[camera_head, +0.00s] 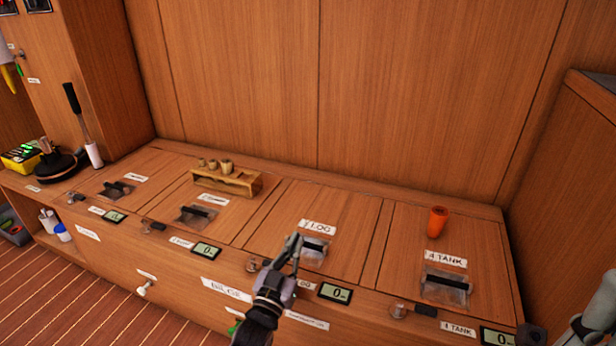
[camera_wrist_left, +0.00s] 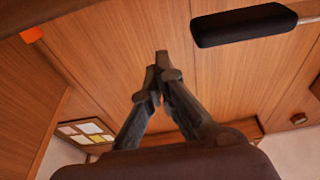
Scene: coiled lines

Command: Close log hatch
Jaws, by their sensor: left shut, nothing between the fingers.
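The log hatch (camera_head: 325,207) is a wooden panel in the counter with a white LOG label (camera_head: 317,226). It looks flat, level with the panels beside it. A dark handle over a clear recessed pull (camera_head: 313,252) sits near its front edge. My left gripper (camera_head: 294,242) is shut and empty, with its fingertips just left of that pull; I cannot tell whether they touch. In the left wrist view, the shut fingertips (camera_wrist_left: 160,62) are in front of wooden panels, and a black bar (camera_wrist_left: 243,25) shows at upper right. My right gripper's fingers do not show.
An orange cup (camera_head: 437,221) stands on the panel labelled TANK, right of the log hatch. A wooden rack (camera_head: 228,183) with small pieces stands on the panel to the left. Digital displays (camera_head: 335,293) line the front edge. A wooden wall rises behind.

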